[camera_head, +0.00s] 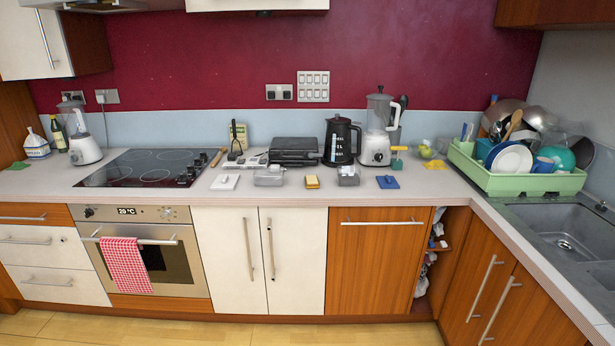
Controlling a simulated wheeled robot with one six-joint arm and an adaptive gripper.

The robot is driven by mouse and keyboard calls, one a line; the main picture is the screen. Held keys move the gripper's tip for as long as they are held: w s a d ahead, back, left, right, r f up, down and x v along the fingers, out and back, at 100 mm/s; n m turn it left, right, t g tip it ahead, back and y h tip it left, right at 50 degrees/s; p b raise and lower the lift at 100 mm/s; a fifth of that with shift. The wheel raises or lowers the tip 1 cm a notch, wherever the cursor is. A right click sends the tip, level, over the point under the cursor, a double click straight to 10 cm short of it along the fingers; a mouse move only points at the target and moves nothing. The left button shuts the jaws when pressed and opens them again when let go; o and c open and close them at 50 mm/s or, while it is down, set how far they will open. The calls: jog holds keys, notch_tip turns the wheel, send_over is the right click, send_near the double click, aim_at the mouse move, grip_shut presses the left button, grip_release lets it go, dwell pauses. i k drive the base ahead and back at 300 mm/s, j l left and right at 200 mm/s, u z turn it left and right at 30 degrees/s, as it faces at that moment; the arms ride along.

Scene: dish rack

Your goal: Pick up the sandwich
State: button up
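No thing in view is clearly a sandwich. A small yellow block with a brownish edge (312,182) lies near the front edge of the worktop (290,199), between two small grey containers. It is too small to tell whether it is the sandwich or a sponge. A dark contact grill (293,151) stands behind it and looks closed, so its inside is hidden. My gripper and arm are not in view.
The left grey container (268,177), right grey container (348,176), white flat item (225,182) and blue item (388,182) flank the block. Behind stand a black kettle (341,141) and a blender (377,135). A green dish rack (515,183) stands right. Floor in front is clear.

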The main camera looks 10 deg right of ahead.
aim_at(311, 182)
jog(key=i+j, duration=0.3)
jog(key=i, duration=0.15)
jog(key=i+j+z, duration=0.1)
jog(key=i+j, duration=0.15)
jog(key=i, duration=0.15)
jog(key=i+j+z, duration=0.1)
jog(key=i+j, duration=0.05)
jog(key=j, duration=0.1)
